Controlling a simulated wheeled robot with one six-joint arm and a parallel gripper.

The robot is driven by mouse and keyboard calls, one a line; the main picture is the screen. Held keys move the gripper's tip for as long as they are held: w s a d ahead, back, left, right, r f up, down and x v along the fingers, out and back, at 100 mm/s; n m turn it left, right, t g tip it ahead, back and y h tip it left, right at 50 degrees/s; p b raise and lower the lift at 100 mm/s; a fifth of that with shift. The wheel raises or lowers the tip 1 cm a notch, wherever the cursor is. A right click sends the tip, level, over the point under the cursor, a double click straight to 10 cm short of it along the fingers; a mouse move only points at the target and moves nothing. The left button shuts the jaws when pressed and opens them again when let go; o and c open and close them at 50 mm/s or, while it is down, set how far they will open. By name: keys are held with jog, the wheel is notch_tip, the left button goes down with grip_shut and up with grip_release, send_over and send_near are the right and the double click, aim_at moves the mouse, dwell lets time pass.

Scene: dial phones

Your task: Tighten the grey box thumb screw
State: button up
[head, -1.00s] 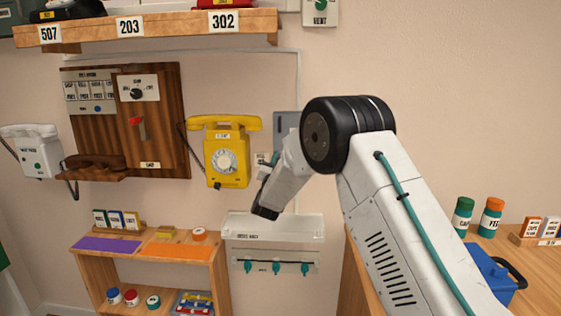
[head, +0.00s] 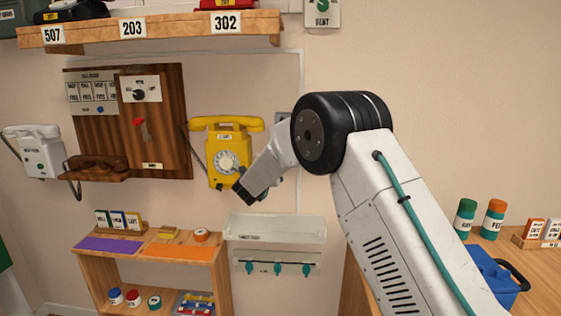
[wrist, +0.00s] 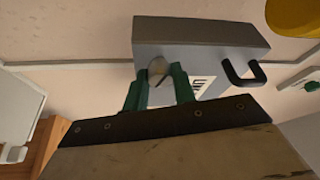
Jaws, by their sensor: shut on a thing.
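The grey box (wrist: 200,45) fills the upper middle of the wrist view. In the head view only a small edge of the grey box (head: 283,120) shows beside my arm. A round, light thumb screw (wrist: 157,69) with a dark slot-like line sits at the box's near left corner in the wrist view. My gripper (wrist: 158,78) has its two green fingers on either side of the screw, shut on it. In the head view my arm hides the fingers and the screw.
A black handle (wrist: 243,72) sticks out of the box beside the right finger. The yellow dial phone (head: 227,150) hangs on the wall close to the left of my arm's end. Below is a clear bin (head: 275,228) above a rail with teal hooks (head: 277,268).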

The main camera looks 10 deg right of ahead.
jog(key=m+g+y, duration=0.1)
jog(key=m, duration=0.2)
jog(key=m+y, duration=0.1)
jog(key=m, duration=0.2)
jog(key=m+g+y, duration=0.1)
jog(key=m, duration=0.3)
jog(key=shift+r+g+y, duration=0.3)
jog(key=shift+r+y, duration=0.05)
jog(key=shift+y, duration=0.05)
dwell(0.4)
jog(key=o, duration=1)
jog(key=v, duration=0.8)
jog(key=shift+d, duration=0.1)
